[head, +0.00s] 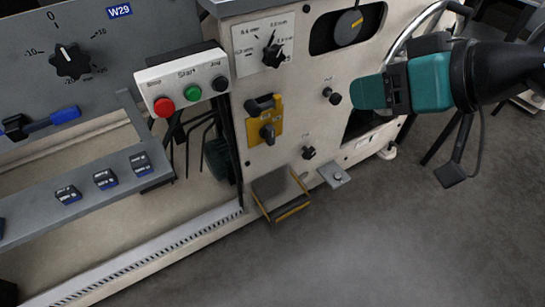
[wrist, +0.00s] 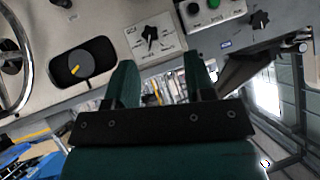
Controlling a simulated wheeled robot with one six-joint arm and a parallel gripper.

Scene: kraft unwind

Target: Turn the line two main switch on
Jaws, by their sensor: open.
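A yellow plate (head: 264,119) with a black rotary handle (head: 267,134) sits on the cream machine front in the head view, and looks like a main switch. A black hasp-like part sits at its top. The handle appears roughly upright, and its markings are too small to read. My gripper (head: 360,92), with teal fingers, is to the right of the plate, apart from it and in front of the panel. In the wrist view my gripper (wrist: 160,68) is open, with nothing between its fingers. I cannot make out the yellow plate there.
A white button box (head: 183,82) has red, green and black buttons. A scale dial (head: 271,55) and a yellow-marked round knob (head: 348,27) are above. Small black knobs (head: 331,96) and a fold-out step (head: 280,193) are nearby. Grey floor (head: 400,240) in front is clear.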

